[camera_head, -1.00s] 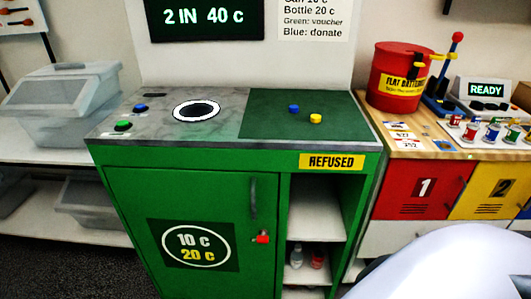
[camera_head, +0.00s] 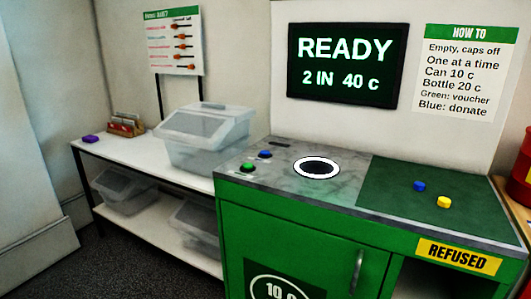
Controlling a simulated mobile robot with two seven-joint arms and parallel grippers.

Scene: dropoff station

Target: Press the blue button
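The blue button (camera_head: 265,153) sits at the back left of the grey marbled part of the green cabinet's top (camera_head: 285,176). A green button (camera_head: 248,167) is in front of it, a little to the left. A white-ringed round opening (camera_head: 317,167) lies to the right of both. A separate small blue piece (camera_head: 419,186) and a yellow piece (camera_head: 444,202) lie on the green part of the top. Neither of my grippers is in view.
A dark screen (camera_head: 348,66) reads READY, 2 IN 40 c. A sign (camera_head: 465,72) says blue is donate. A white shelf table (camera_head: 135,159) with a lidded clear bin (camera_head: 205,138) stands left. A red drum (camera_head: 525,170) shows at the right edge.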

